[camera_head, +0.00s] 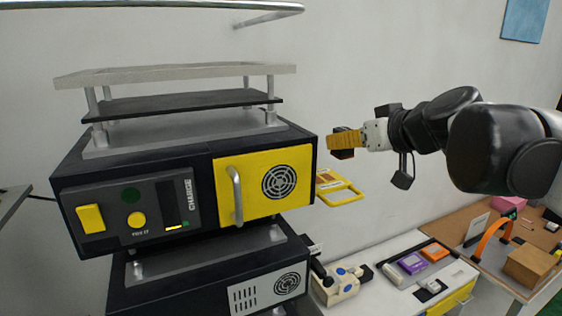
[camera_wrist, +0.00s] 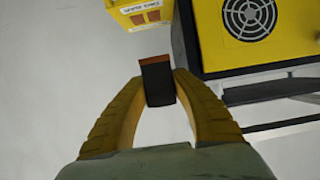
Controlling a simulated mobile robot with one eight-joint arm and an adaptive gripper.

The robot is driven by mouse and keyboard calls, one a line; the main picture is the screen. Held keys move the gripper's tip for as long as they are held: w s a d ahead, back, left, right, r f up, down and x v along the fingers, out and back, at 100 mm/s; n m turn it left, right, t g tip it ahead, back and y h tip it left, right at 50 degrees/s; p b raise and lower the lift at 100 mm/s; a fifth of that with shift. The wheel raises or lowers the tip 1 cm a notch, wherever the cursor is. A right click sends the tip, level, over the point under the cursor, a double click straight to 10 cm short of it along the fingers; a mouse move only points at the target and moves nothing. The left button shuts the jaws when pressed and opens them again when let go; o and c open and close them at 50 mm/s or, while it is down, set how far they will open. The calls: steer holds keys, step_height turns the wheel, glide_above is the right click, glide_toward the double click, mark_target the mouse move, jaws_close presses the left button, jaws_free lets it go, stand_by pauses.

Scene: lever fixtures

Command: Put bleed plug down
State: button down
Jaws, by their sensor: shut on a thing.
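My gripper (camera_head: 345,141) is at the end of my arm, to the right of the black machine with the yellow panel, in the air above the white worktop. In the wrist view its yellow ribbed fingers (camera_wrist: 160,88) are closed on a small dark block with a brown-orange top edge, which I take to be the bleed plug (camera_wrist: 158,84). The plug sits between the fingertips, clear of any surface that I can see. In the head view the fingers mostly hide it.
The black machine (camera_head: 133,163) has a yellow vented panel (camera_head: 262,186) with a grey handle and stacked plates on top. A yellow frame (camera_head: 340,188) hangs below my gripper. The white worktop (camera_head: 385,303) holds a tray with purple and orange blocks. A brown table (camera_head: 481,229) stands at right.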

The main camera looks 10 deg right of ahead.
glide_above(323, 179)
step_height(323, 179, down, 5)
steer(key=shift+w+r+p, duration=0.1)
steer(key=shift+p, duration=0.3)
step_height(323, 179, down, 4)
steer(key=shift+w+f+p, duration=0.1)
steer(key=shift+f+p, duration=0.05)
steer(key=shift+p, duration=0.15)
steer(key=c, duration=1.1)
jaws_free()
steer(key=shift+f, duration=0.15)
steer(key=shift+c, duration=0.2)
